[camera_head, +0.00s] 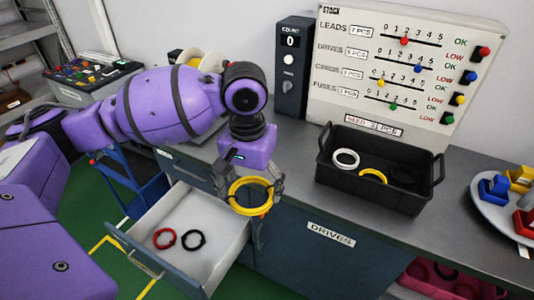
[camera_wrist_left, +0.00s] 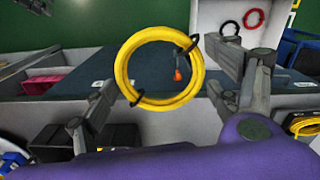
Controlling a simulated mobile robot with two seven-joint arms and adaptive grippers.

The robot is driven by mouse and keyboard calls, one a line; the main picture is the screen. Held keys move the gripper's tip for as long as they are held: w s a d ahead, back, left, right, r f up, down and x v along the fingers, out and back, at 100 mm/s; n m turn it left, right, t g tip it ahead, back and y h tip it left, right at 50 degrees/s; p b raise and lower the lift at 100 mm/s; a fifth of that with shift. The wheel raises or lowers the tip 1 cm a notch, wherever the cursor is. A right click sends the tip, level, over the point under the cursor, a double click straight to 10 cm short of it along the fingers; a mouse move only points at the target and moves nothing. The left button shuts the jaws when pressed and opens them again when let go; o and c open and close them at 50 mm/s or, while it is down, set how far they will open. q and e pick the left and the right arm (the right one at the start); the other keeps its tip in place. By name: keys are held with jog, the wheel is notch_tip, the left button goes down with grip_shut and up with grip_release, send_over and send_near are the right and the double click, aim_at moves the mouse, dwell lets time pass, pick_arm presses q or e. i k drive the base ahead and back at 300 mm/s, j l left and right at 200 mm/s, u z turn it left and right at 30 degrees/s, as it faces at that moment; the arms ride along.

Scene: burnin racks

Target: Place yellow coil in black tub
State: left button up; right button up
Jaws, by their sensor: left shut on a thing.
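A yellow coil (camera_head: 252,210) is held by my left gripper (camera_head: 247,197), over the right edge of the open drawer and in front of the counter.
The open drawer (camera_head: 205,215) holds a red coil (camera_head: 164,238) and a black coil (camera_head: 194,240). Behind the tub stands a stock board (camera_head: 395,75) with sliders, beside a dark counter box (camera_head: 293,65). A round tray (camera_head: 490,213) with coloured blocks is at far right.

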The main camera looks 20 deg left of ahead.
aim_at(372, 171)
jog(key=i+z, duration=0.3)
jog(key=z, duration=0.15)
jog(key=i+z, duration=0.3)
jog(key=z, duration=0.15)
jog(key=i+j, duration=0.15)
jog(key=i, duration=0.1)
